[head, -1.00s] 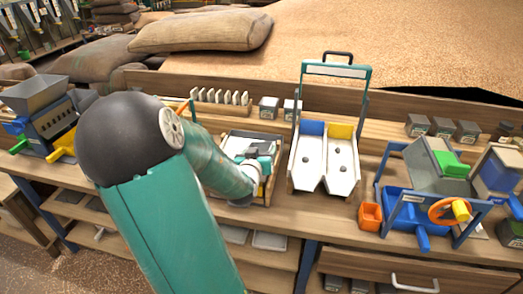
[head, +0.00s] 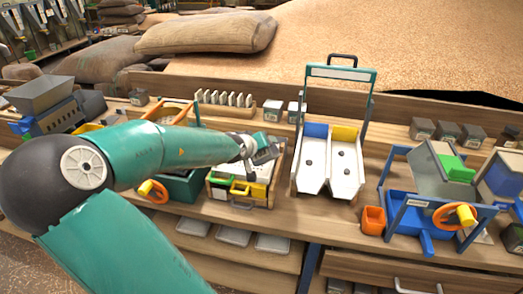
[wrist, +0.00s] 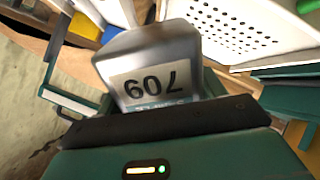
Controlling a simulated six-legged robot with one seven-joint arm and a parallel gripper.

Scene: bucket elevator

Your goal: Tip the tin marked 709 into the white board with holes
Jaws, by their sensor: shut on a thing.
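The tin marked 709 (wrist: 148,62) is a grey metal box with a pale label, which reads upside down in the wrist view. In the head view my gripper (head: 262,153) is above the back of a wooden tray unit, and the tin is too small to read. The white board with holes (wrist: 232,30) is at the upper right in the wrist view, beyond the tin and apart from it in the picture. In the head view my arm partly hides that area. The tin's contents are hidden.
The wooden tray unit (head: 262,201) has green and yellow bins in front. A white two-lane chute (head: 345,178) with a teal frame stands to its right. An orange-handled machine (head: 178,186) is on its left. Small tins (head: 271,110) stand behind.

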